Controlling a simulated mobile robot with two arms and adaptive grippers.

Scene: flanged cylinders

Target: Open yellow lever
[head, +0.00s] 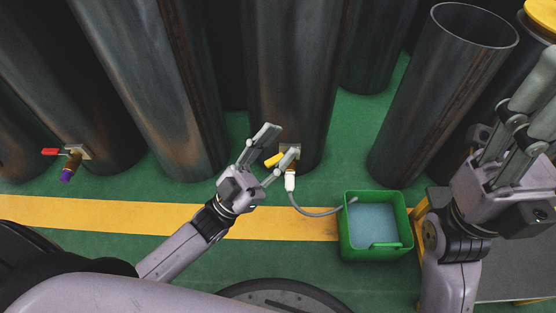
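The yellow lever (275,159) sits on a small valve low on a dark steel cylinder (291,70), near the middle of the head view. A white fitting (290,181) hangs below the valve, and a grey hose (318,212) runs from it to a green bin. My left gripper (276,154) is open, with its two fingers spread on either side of the lever. I cannot tell whether either finger touches it. My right gripper (533,108) is raised at the right edge, away from the valve; its fingers look apart and nothing shows between them.
The green bin (350,240) holds bluish liquid and stands on the floor right of the valve. A red lever (51,152) on another valve is at the far left. Large dark cylinders line the back. A yellow floor stripe (130,211) crosses the green floor (200,270).

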